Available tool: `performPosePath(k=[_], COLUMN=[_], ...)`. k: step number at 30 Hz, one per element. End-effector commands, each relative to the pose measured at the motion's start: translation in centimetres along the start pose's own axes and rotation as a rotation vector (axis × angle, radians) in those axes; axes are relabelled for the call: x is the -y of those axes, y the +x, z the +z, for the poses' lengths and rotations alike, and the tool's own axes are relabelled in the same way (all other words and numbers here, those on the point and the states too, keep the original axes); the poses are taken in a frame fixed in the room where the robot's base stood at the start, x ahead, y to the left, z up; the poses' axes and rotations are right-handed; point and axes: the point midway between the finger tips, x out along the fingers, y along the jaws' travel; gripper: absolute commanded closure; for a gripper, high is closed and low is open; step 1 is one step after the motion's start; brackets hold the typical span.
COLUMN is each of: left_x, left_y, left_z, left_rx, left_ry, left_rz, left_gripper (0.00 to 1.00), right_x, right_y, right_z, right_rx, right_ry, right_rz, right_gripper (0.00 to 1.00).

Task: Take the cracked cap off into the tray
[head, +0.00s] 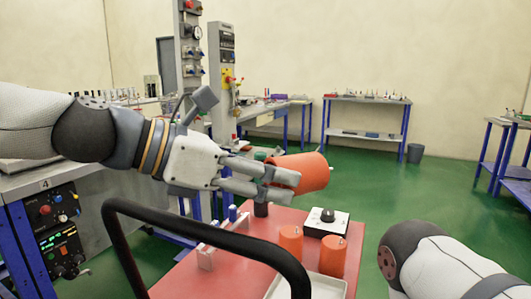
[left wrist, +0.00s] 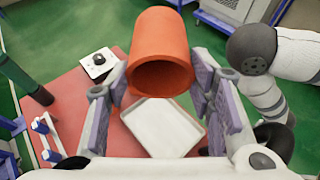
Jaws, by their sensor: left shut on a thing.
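My left gripper (head: 282,178) is shut on an orange, hollow, cup-shaped cap (head: 310,172) and holds it tilted on its side, above the red tabletop. In the left wrist view the cap (left wrist: 162,50) sits between the finger pads, its open end facing the camera. I cannot make out a crack on it. The shallow white tray (head: 322,287) lies at the near edge of the red top; in the left wrist view the tray (left wrist: 160,128) looks empty below the cap. My right arm is at the lower right, its gripper out of view.
Two orange cylinders (head: 290,243) (head: 333,257) stand beside the tray. Behind them is a white box with a black knob (head: 327,216). A green-and-black post (left wrist: 25,78) and a white rack with blue pieces (head: 208,250) stand to the left. A black curved bar crosses the front.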

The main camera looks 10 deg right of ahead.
Motion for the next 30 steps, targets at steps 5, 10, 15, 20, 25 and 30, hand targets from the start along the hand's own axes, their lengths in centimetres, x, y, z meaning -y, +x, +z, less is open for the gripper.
performPosePath(k=[5,10,15,20,25,30], left_x=[0.1,0.1,0.1,0.1,0.0,0.0], left_y=[0.1,0.1,0.1,0.1,-1.5,-6.2], left_z=[-0.3,-0.2,-0.2,-0.2,-0.1,0.0], left_rx=[0.002,0.002,0.002,0.001,0.002,0.004], left_ry=[0.002,0.004,0.004,0.003,0.005,0.006], left_rz=[0.001,0.002,0.002,0.001,0.005,0.006], left_gripper=[0.78,0.45,0.29,0.29,0.29,0.29], right_x=[0.0,0.0,0.0,0.0,0.0,0.0], right_y=[0.1,0.1,0.1,0.1,0.1,0.1], right_z=[0.1,0.0,0.0,0.0,0.0,0.0], right_rx=[0.004,0.002,0.002,0.002,0.002,0.002], right_ry=[0.0,0.0,0.0,0.0,0.0,0.0], right_rz=[0.0,0.0,0.0,0.0,0.0,0.0], right_gripper=[0.28,0.28,0.28,0.28,0.28,0.28])
